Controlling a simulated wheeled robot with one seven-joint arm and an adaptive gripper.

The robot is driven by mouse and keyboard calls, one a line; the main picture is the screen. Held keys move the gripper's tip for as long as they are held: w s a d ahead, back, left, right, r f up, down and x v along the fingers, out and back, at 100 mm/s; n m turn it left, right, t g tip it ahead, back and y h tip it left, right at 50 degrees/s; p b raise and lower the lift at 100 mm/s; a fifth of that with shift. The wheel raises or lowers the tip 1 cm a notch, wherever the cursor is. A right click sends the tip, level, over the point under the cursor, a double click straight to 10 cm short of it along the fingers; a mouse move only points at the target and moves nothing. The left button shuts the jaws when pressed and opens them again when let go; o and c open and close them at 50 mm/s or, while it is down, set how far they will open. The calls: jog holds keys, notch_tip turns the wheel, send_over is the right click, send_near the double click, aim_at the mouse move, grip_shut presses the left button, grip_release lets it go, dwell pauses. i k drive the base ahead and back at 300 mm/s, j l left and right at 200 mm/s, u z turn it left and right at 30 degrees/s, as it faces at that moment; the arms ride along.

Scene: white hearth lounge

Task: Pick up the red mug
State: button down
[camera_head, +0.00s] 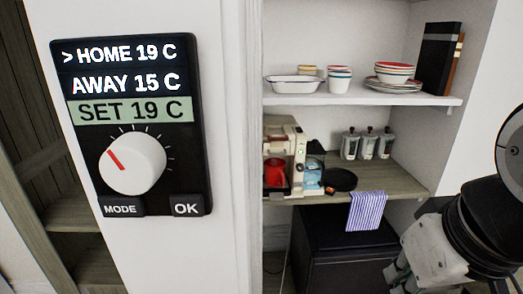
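A red mug-like object (275,174) sits in the recess of a cream coffee machine (284,132) on the wooden middle shelf. It is small in the view, and the machine's housing frames it, so its handle cannot be made out. My gripper (397,279) is at the lower right, in front of and below the shelf, well apart from the red object. It is partly cut off by the bottom edge, and its finger opening cannot be made out. Nothing is visibly held.
A thermostat panel (134,120) on a white wall fills the left foreground. Beside the machine are a black pan (340,180), a striped cloth (367,210) over the shelf edge and several bottles (367,145). White dishes (295,86) stand above. A dark cabinet (345,255) stands below.

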aim_at(277, 175)
jog(key=z, duration=1.6)
jog(key=i+l, duration=0.15)
jog(key=i+l+u, duration=0.2)
jog(key=i+u, duration=0.2)
jog(key=i+l+u, duration=0.2)
jog(key=u, duration=0.2)
jog(key=l+u, duration=0.1)
jog(key=u, duration=1.85)
